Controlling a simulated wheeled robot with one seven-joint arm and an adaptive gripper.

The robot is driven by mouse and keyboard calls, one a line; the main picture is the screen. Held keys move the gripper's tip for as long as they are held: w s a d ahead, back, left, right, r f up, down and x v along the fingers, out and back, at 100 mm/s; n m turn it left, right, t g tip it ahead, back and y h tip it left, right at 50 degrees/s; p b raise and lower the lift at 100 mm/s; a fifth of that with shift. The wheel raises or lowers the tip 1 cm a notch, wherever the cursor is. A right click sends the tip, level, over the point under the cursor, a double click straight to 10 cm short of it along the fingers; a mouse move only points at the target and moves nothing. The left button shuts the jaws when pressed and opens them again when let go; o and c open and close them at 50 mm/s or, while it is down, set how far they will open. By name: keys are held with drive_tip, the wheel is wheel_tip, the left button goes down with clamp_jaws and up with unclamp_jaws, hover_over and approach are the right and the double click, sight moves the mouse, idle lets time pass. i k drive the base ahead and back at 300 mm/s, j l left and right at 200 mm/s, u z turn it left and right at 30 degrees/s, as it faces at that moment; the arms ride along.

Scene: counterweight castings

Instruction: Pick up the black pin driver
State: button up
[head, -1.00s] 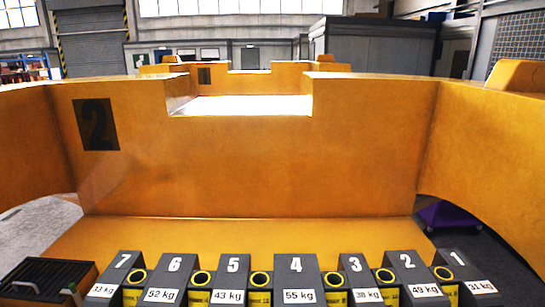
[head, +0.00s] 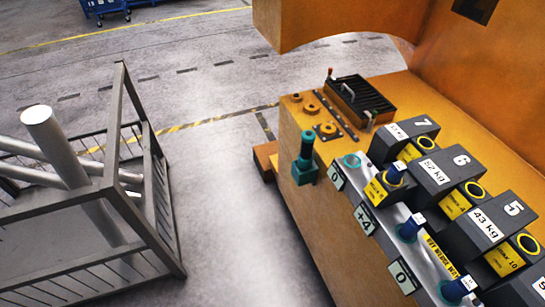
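No plainly black pin driver stands out in the head view. The nearest likeness is a dark teal upright tool (head: 306,146) with a blackish shaft. It sits in a teal holder (head: 305,173) on the left face of the orange casting (head: 296,115). I cannot tell whether this is the pin driver. My gripper is not in view.
Numbered dark weights (head: 437,176) and blue-and-white pins (head: 411,228) line the casting's right side. A black slatted tray (head: 361,98) sits behind them. A grey railed crate (head: 172,255) holding metal tubes stands at left. Grey floor between is clear.

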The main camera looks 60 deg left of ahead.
sight(305, 160)
drive_tip(key=u, duration=1.85)
drive_tip(key=i+j+z, duration=0.15)
drive_tip(key=i, duration=0.4)
drive_tip(key=i+j+z, duration=0.15)
drive_tip(key=i+j, duration=0.3)
drive_tip(key=i+j+z, duration=0.15)
drive_tip(key=i+j, duration=0.2)
drive_tip(key=i, duration=0.2)
